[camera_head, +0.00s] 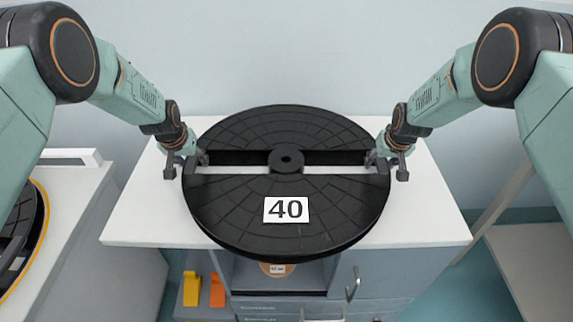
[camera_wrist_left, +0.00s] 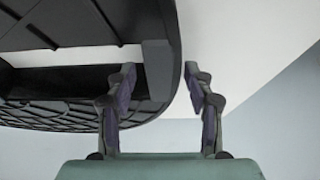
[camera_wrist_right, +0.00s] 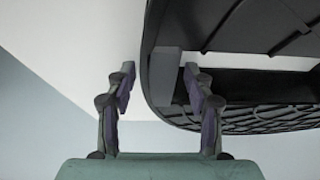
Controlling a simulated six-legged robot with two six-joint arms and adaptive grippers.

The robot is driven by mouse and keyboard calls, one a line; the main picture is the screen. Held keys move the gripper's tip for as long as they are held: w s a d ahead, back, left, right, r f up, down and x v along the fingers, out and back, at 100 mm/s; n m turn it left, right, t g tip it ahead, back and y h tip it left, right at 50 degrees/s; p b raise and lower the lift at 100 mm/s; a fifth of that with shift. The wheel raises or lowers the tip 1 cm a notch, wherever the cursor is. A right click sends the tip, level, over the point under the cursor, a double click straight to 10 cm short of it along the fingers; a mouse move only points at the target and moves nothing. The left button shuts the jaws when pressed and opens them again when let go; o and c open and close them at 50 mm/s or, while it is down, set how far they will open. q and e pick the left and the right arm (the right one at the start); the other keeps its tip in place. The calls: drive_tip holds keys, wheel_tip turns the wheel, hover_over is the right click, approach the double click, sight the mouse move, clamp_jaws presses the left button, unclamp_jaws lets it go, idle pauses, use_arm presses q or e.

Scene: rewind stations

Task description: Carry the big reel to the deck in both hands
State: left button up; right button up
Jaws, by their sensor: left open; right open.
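The big reel (camera_head: 285,222), a wide black disc with a central hub, a slot on each side of it and a white "40" label, is over the white cabinet top (camera_head: 425,215). Its near rim overhangs the front edge. My left gripper (camera_head: 186,163) is open at the left rim; in the left wrist view (camera_wrist_left: 165,90) one finger is on the slot side and the other outside the rim. My right gripper (camera_head: 387,165) is open at the right rim, its fingers likewise on either side in the right wrist view (camera_wrist_right: 158,88). I cannot identify the deck.
At the left stands another white-topped unit (camera_head: 75,205) with a black, yellow-edged disc (camera_head: 22,235) on it. A pale low surface (camera_head: 535,260) is at the right.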

use_arm(q)
drive_tip(key=shift+w+a+f, duration=0.1)
drive_tip(key=shift+w+f, duration=0.1)
drive_tip(key=shift+f, duration=0.15)
use_arm(e)
drive_tip(key=shift+w+a+f, duration=0.1)
drive_tip(key=shift+w+f, duration=0.1)
drive_tip(key=shift+f, duration=0.05)
use_arm(q)
drive_tip(key=shift+s+r, duration=0.1)
drive_tip(key=shift+r, duration=0.1)
drive_tip(key=c, duration=0.4)
use_arm(e)
drive_tip(key=shift+s+r, duration=0.1)
drive_tip(key=c, duration=0.4)
use_arm(q)
drive_tip(key=shift+f, duration=0.1)
clamp_jaws()
use_arm(e)
clamp_jaws()
